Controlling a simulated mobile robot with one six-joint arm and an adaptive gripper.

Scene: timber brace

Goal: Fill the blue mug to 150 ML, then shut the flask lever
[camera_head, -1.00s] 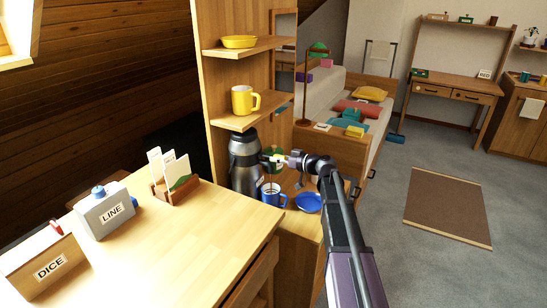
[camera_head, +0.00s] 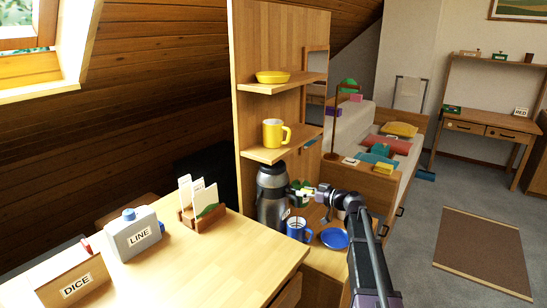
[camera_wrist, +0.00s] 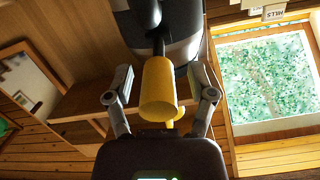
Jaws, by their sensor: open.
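The silver-and-black flask (camera_head: 271,198) stands upright on the lower wooden surface below the shelves. Its lever shows in the wrist view as a dark rod ending in a yellow handle (camera_wrist: 158,88). My gripper (camera_wrist: 161,100) is open, with one finger on each side of the yellow handle and visible gaps between. In the head view my gripper (camera_head: 300,192) is at the right side of the flask's upper part. The blue mug (camera_head: 297,231) stands upright at the flask's right foot, below my gripper. Its inside and fill level cannot be read.
A blue plate (camera_head: 334,238) lies right of the mug. A yellow mug (camera_head: 275,133) and yellow bowl (camera_head: 272,77) sit on shelves above. The counter (camera_head: 215,262) holds a card rack (camera_head: 202,203), LINE box (camera_head: 134,234) and DICE box (camera_head: 75,281). Open floor lies right.

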